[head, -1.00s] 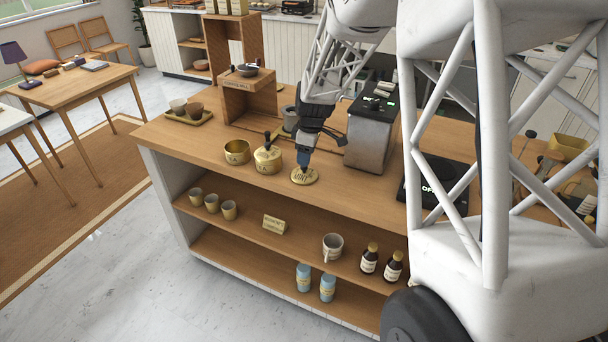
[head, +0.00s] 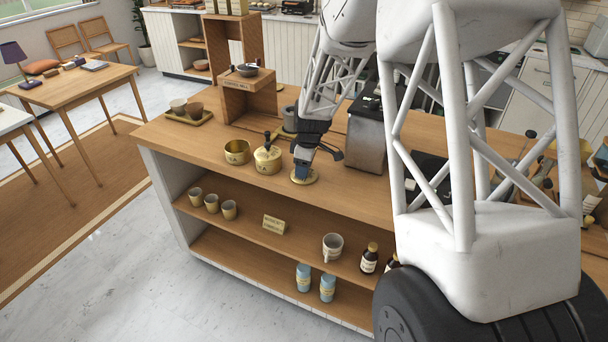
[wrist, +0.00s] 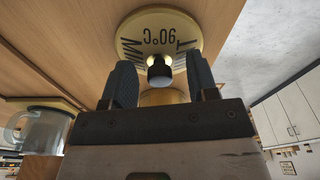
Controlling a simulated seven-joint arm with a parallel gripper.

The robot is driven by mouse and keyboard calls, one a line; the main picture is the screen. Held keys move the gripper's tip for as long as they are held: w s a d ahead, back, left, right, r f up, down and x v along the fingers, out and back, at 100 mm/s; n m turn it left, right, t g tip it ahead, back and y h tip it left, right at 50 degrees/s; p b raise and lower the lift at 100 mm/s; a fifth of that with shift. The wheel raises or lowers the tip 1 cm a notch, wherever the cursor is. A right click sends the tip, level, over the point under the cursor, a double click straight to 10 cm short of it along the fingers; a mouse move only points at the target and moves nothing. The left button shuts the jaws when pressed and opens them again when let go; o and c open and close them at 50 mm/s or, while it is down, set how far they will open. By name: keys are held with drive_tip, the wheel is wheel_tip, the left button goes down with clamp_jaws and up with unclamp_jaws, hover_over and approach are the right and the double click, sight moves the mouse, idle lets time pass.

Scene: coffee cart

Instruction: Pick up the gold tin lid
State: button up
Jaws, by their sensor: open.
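The gold tin lid (head: 313,179) lies flat on the wooden counter near its front edge. In the wrist view the lid (wrist: 140,22) carries dark lettering, including "90°C", and a black knob (wrist: 160,72). My gripper (head: 301,173) is down at the lid and hides much of it in the head view. In the wrist view my gripper (wrist: 160,70) is open, with one finger on each side of the knob. Gaps show between the knob and both fingers.
A gold tin with a dark-knobbed lid (head: 268,160) and an open gold tin (head: 237,152) stand left of the lid. A grey machine (head: 366,140) stands to the right. Cups (head: 212,203), a mug (head: 332,246) and bottles are on the shelves below.

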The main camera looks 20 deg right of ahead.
idle(0.4)
clamp_jaws()
idle(0.4)
drive_tip(key=shift+r, duration=0.85)
wheel_tip(320, 180, up, 2)
drive_tip(key=shift+r, duration=0.1)
drive_tip(key=s+a+r, duration=0.1)
drive_tip(key=s+a, duration=0.1)
drive_tip(key=s, duration=1.3)
drive_tip(key=shift+s, duration=0.4)
drive_tip(key=shift+r, duration=0.1)
